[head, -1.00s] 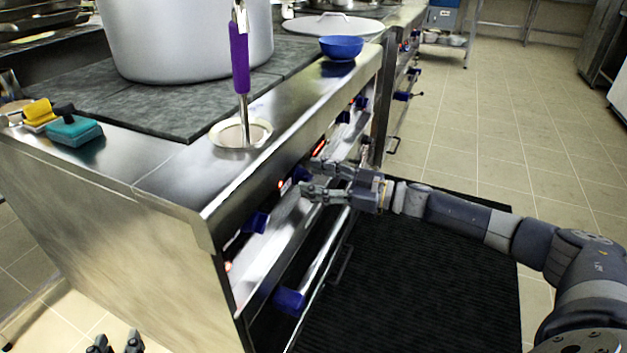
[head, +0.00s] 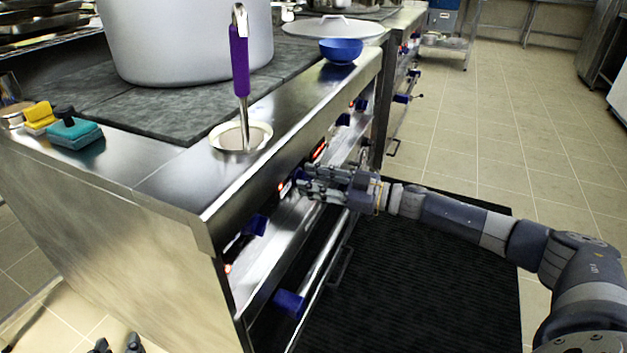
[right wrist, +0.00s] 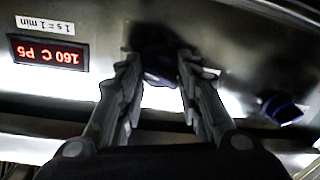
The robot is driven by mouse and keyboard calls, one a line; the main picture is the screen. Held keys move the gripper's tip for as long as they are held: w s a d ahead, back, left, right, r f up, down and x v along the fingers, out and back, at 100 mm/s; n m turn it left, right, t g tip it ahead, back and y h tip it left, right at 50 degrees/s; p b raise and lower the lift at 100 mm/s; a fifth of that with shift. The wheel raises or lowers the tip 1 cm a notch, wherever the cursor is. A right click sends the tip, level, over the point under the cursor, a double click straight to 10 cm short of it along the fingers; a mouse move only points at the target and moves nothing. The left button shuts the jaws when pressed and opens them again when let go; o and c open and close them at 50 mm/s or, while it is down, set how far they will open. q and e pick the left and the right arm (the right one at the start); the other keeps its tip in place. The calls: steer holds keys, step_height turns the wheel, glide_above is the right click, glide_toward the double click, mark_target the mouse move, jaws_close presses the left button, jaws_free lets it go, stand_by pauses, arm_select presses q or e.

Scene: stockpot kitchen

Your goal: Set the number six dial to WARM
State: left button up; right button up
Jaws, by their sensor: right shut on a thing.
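My right gripper (head: 304,183) is at the front panel of the steel range. In the right wrist view my right gripper (right wrist: 158,73) has its two fingers on either side of a dark blue dial (right wrist: 160,79), shut on it. The dial is shadowed, and its number, markings and pointer cannot be read. In the head view the fingers mostly hide it. Only the fingertips of my left gripper (head: 117,345) show at the bottom left edge; they are apart, empty and away from the range.
A red display (right wrist: 46,53) reads "160 C P5" upside down beside the held dial. Other blue dials (head: 256,226) (right wrist: 283,108) flank it. The black mat (head: 430,280) is clear.

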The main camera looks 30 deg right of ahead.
steer(key=n+p, duration=0.2)
steer(key=n, duration=0.1)
steer(key=shift+r, duration=0.15)
steer(key=n+p, duration=0.1)
steer(key=n, duration=0.3)
steer(key=shift+a+h, duration=0.1)
steer(key=shift+h, duration=0.2)
arm_select(q)
steer(key=s+a+f+g+y, duration=0.2)
steer(key=s+a+f+g, duration=0.3)
steer(key=s+f+g, duration=0.4)
steer(key=shift+s+f+n, duration=0.3)
steer(key=shift+s+f, duration=0.85)
steer(key=shift+s, duration=1.3)
arm_select(e)
steer(key=shift+s+n, duration=0.1)
steer(key=shift+n, duration=1.4)
arm_select(q)
steer(key=shift+a, duration=0.15)
arm_select(e)
steer(key=o, duration=1.1)
steer(key=shift+c, duration=0.2)
